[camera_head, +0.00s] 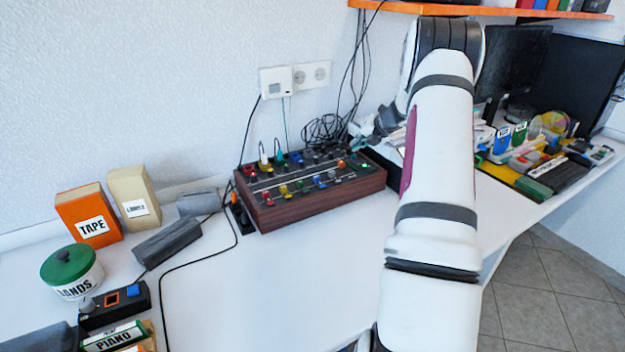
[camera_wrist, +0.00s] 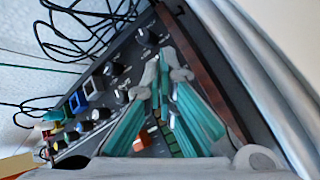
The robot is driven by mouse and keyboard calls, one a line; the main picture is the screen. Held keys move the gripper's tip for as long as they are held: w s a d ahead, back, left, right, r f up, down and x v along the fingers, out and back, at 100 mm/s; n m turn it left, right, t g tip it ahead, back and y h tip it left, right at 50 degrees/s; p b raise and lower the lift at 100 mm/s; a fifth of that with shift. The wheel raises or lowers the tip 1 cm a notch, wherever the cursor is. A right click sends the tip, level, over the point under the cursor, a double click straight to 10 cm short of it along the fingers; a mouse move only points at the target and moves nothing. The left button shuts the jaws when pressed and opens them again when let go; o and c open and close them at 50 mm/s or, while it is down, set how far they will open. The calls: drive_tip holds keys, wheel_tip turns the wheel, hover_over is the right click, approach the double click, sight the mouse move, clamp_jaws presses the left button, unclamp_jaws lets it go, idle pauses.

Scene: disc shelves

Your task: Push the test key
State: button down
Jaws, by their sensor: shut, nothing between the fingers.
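A control panel (camera_head: 318,197) with wooden sides stands on the white desk, with rows of coloured knobs and keys and a lit green spot at its right end. It also fills much of the wrist view (camera_wrist: 122,62). An orange key (camera_head: 341,164) sits near its right rear part; an orange piece also shows beside my fingers in the wrist view (camera_wrist: 142,140). No label marked test is readable, so I cannot tell which key is the test key. My gripper (camera_wrist: 163,72) is shut and empty over the panel's right end; contact with it cannot be told.
Black cables (camera_head: 325,130) coil behind the panel. A black box (camera_head: 113,305) with an orange-framed and a blue button stands front left, near a lidded tub (camera_head: 72,272) and a tape box (camera_head: 88,215). Monitors (camera_head: 575,75) stand at right. Bare desk lies before the panel.

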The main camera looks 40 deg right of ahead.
sight(355, 154)
wheel_tip(355, 154, up, 6)
drive_tip(key=p, duration=0.5)
idle(0.5)
drive_tip(key=a+r+n+g+y+p, duration=0.1)
drive_tip(key=a+r+n, duration=0.75)
drive_tip(key=a, duration=0.45)
drive_tip(key=a+r+n+g+y+p, duration=0.1)
drive_tip(key=a+r+n+y, duration=0.1)
drive_tip(key=a+r+n, duration=0.8)
drive_tip(key=s+a+r+n+p, duration=0.1)
drive_tip(key=s+a+r+n, duration=0.1)
drive_tip(key=s+a+n, duration=0.3)
drive_tip(key=s+a+r+g, duration=0.1)
drive_tip(key=s+a+r, duration=0.1)
drive_tip(key=a, duration=0.5)
drive_tip(key=s+a+r+n+p, duration=0.1)
drive_tip(key=s+a+r+n, duration=0.1)
drive_tip(key=s+a+n, duration=0.3)
drive_tip(key=s+a+n+p, duration=0.1)
drive_tip(key=s+a+n, duration=0.3)
drive_tip(key=s+n, duration=0.2)
drive_tip(key=s+a+n+g+h+p, duration=0.1)
drive_tip(key=s+a+n, duration=0.3)
drive_tip(key=s, duration=0.7)
drive_tip(key=s+a+f+n+g+p, duration=0.1)
drive_tip(key=s+a+n, duration=0.3)
drive_tip(key=s+n, duration=0.4)
drive_tip(key=shift+s+a+h, duration=0.35)
drive_tip(key=shift+s+h, duration=0.05)
drive_tip(key=shift+s, duration=0.05)
